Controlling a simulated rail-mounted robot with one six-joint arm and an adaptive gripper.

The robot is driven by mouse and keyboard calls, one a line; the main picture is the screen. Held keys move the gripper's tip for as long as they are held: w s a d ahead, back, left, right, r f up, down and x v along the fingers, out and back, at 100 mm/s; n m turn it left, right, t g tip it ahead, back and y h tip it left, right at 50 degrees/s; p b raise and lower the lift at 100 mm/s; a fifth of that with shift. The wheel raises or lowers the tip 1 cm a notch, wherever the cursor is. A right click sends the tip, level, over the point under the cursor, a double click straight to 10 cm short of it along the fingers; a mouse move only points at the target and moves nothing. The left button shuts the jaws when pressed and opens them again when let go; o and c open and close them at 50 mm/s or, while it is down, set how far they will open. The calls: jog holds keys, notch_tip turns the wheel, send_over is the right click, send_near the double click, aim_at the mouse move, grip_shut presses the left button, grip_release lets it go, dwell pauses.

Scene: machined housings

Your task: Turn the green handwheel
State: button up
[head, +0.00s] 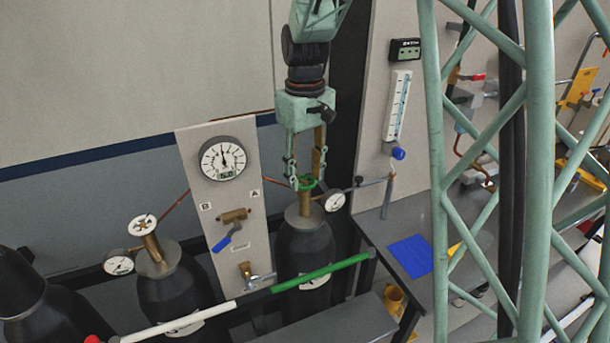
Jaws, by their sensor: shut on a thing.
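The green handwheel (306,182) sits on the brass valve on top of a dark gas cylinder (305,245), in the middle of the head view. My gripper (306,180) comes straight down from above, with one finger on each side of the handwheel. It is shut on the green handwheel. The fingers hide parts of the wheel's rim. A small round gauge (334,201) sticks out to the right of this valve.
A second cylinder (172,290) with a white handwheel (142,225) and its own gauge (118,263) stands at left. Behind, a panel carries a large dial (223,159) and a blue-handled valve (228,237). A green-and-white bar (320,273) crosses in front of the cylinders.

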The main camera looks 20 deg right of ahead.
aim_at(305, 181)
jog(key=shift+n, duration=0.3)
jog(key=o, duration=0.8)
jog(key=shift+o, duration=0.2)
notch_tip(305, 181, up, 12)
dwell(0.7)
jog(key=shift+s, duration=0.1)
